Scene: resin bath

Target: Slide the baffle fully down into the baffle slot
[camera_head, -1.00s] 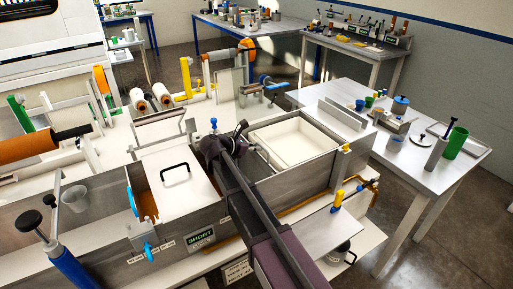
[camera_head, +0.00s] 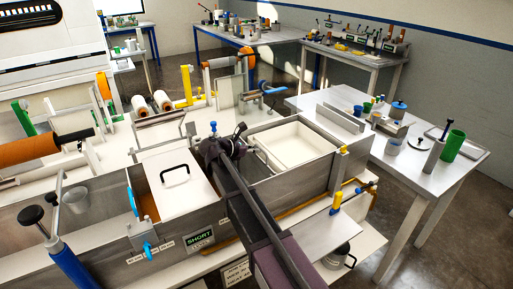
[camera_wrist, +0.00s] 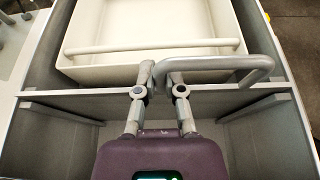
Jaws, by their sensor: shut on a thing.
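The baffle (camera_wrist: 110,98) is a thin grey plate seen edge-on across the bath in the wrist view. Its top edge runs nearly level between the side walls. A grey bar handle (camera_wrist: 225,64) rises from it. My gripper (camera_wrist: 159,85) is shut on the left part of this handle. Short rails show at the left wall (camera_wrist: 60,113) and the right wall (camera_wrist: 255,106) on the near side of the plate. The lower edge of the baffle and the slot's bottom are hidden. In the head view my gripper (camera_head: 222,150) sits over the bath and hides most of the baffle.
A white tray (camera_wrist: 180,48) with a white bar lies just beyond the baffle; it also shows in the head view (camera_head: 318,146). A white lid (camera_head: 190,197) with a black handle lies left of my gripper. A side table (camera_head: 425,180) with cups stands at right.

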